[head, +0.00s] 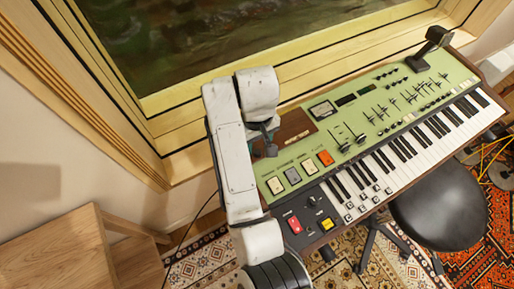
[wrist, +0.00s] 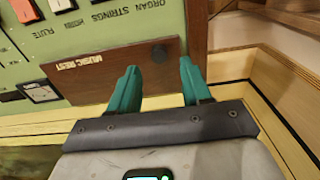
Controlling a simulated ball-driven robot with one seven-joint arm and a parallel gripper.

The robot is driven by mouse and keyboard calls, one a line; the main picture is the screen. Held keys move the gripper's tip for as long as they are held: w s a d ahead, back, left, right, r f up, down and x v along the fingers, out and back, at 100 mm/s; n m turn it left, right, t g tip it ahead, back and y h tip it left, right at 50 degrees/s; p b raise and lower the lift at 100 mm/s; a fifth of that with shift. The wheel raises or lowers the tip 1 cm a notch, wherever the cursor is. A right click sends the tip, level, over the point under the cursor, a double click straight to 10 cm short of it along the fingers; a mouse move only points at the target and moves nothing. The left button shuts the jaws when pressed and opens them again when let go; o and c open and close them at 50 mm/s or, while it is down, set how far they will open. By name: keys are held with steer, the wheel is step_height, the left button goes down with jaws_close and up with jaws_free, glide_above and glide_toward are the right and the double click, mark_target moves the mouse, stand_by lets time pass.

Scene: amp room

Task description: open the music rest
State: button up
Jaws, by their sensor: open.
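The music rest (wrist: 95,70) is a brown wooden panel, lettered MUSIC REST, lying flat on the green top of the keyboard instrument. A dark round knob (wrist: 159,53) sits near its right end in the wrist view. In the head view the music rest (head: 297,124) is partly hidden by my arm. My gripper (wrist: 160,67) is open, with its two teal fingers over the knob end of the panel. The knob shows between the fingertips, with nothing gripped. I cannot tell whether a fingertip touches the panel. In the head view my gripper (head: 266,138) is mostly hidden.
The green instrument (head: 375,115) has sliders, coloured switches and a keyboard (head: 425,140). A black stool (head: 440,208) stands in front. A wooden window frame (head: 190,125) runs close behind. A wooden table (head: 60,255) is at lower left, and patterned rugs (head: 350,255) cover the floor.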

mark_target(258, 150)
steer(key=shift+d+f, duration=0.1)
steer(key=shift+f, duration=2.2)
jaws_close()
